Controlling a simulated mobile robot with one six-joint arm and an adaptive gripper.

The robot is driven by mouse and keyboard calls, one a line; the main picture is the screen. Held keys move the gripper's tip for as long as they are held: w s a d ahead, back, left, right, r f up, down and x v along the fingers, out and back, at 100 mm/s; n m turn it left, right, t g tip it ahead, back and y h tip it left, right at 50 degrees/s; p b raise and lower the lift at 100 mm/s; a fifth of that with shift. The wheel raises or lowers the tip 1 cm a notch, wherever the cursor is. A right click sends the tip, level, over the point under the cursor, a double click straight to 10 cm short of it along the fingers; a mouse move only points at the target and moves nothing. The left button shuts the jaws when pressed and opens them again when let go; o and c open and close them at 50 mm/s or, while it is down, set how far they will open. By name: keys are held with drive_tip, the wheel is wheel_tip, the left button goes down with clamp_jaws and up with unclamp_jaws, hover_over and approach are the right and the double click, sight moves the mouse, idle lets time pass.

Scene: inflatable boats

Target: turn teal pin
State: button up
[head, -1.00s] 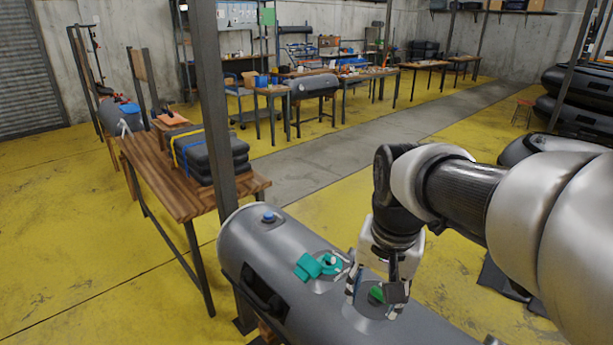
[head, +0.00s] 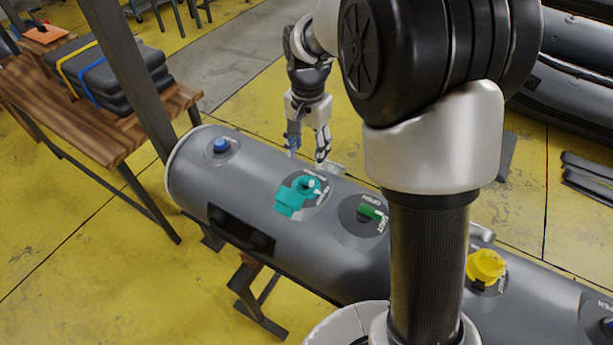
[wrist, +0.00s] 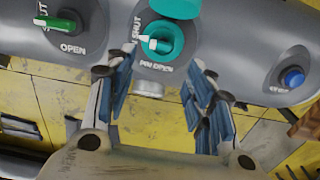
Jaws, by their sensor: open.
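The teal pin (head: 308,184) is a round teal knob with a pale pointer, set on a grey inflatable tube (head: 330,250); a teal flap (head: 288,202) hangs from it toward the near side. In the wrist view the teal pin (wrist: 164,40) stands between labels reading SHUT and PIN OPEN, and its pale pointer lies toward the SHUT side. My gripper (head: 308,155) is open and empty at the tube's far side, just behind the pin. In the wrist view my gripper's (wrist: 164,62) fingers spread left and right of the pin, without visible contact.
A green knob (head: 369,212) sits right of the teal pin, then a yellow cap (head: 486,264). A blue cap (head: 221,146) sits to the left. A dark post (head: 130,70) and wooden table (head: 90,125) stand left. Yellow floor behind the tube is open.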

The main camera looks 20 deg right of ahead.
sight(307, 179)
wheel_tip(307, 179, down, 10)
drive_tip(key=shift+f+b, duration=0.25)
drive_tip(key=shift+b, duration=1)
drive_tip(key=shift+c, duration=0.6)
drive_tip(key=c, duration=0.9)
